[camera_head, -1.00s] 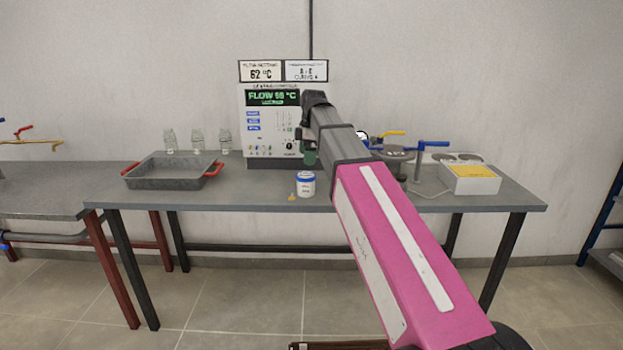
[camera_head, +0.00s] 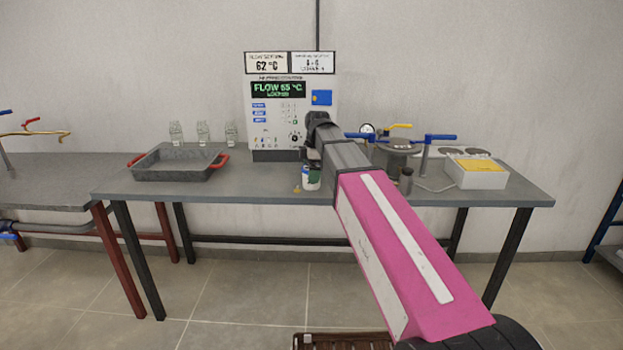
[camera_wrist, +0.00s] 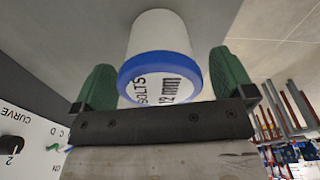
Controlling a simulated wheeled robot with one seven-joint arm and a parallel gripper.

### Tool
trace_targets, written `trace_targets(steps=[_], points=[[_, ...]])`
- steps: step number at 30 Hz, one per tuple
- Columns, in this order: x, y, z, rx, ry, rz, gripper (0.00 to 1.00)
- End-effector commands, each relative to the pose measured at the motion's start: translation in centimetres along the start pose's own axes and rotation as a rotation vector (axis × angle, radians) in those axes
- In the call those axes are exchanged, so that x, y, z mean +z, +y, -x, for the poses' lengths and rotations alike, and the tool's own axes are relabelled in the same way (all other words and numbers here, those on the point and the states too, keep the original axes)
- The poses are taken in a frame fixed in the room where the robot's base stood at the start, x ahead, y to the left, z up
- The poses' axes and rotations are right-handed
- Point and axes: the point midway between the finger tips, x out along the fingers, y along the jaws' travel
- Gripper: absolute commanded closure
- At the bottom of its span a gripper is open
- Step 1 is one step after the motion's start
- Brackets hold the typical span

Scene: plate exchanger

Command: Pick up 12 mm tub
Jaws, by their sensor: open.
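The 12 mm tub (camera_wrist: 160,45) is a white cylinder with a blue rim; its lid reads "BOLTS 12 mm" in the wrist view. In the head view the tub (camera_head: 309,183) stands near the table's front edge, partly hidden by my arm and gripper. My gripper (camera_wrist: 165,85) is open, with a green finger on each side of the tub's lid end. Gaps show between the fingers and the tub in the wrist view. In the head view my gripper (camera_head: 313,165) is over the tub, its fingers mostly hidden.
The grey table (camera_head: 240,185) holds a grey tray with red handles (camera_head: 172,170), several glass jars (camera_head: 203,132), a control panel (camera_head: 270,118), valves with blue handles (camera_head: 440,137) and a white-and-yellow box (camera_head: 478,172). A small yellow piece (camera_head: 297,189) lies beside the tub.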

Motion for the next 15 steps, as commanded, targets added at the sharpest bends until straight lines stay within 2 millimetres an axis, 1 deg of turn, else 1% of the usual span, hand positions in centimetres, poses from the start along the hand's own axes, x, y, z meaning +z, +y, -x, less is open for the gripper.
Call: trace_targets(steps=[1,3,11,12,14,15], points=[[0.00,-0.06,-0.73,-0.002,0.000,0.000,0.00],[0.00,-0.04,-1.34,-0.002,0.000,0.000,0.00],[0.00,0.01,-1.58,0.000,0.000,0.000,0.00],[0.00,0.01,-1.57,0.000,0.000,0.000,0.13],[0.00,0.01,-1.57,0.000,0.000,0.000,0.33],[0.00,0.01,-1.56,0.000,0.000,0.000,0.46]])
